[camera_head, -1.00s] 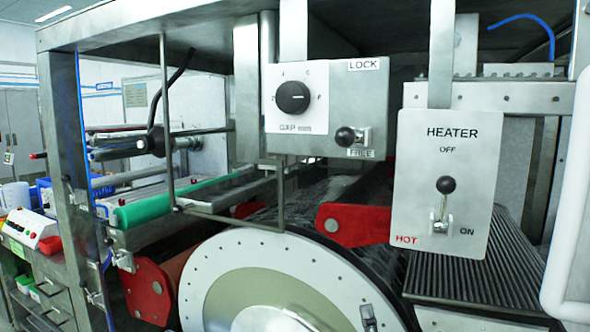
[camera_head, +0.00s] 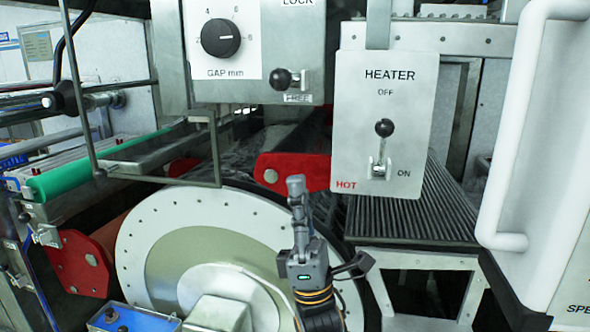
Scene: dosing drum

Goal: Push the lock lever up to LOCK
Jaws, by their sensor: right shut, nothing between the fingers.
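The lock lever (camera_head: 282,79) is a short lever with a black ball knob on the grey gap panel (camera_head: 312,50). The FREE label is just below it and the LOCK label is at the panel's top edge, partly cut off. The lever sits low, close to FREE. My right gripper (camera_head: 296,187) points upward in front of the drum, below the panel and apart from the lever. Its fingers are shut and empty. My left gripper is not in view.
A black gap dial (camera_head: 221,38) is left of the lever. The heater panel (camera_head: 385,145) with its own black-knobbed lever (camera_head: 383,128) hangs to the right. A red bracket (camera_head: 295,171) and the large drum (camera_head: 150,230) lie below. A white handle (camera_head: 505,140) stands far right.

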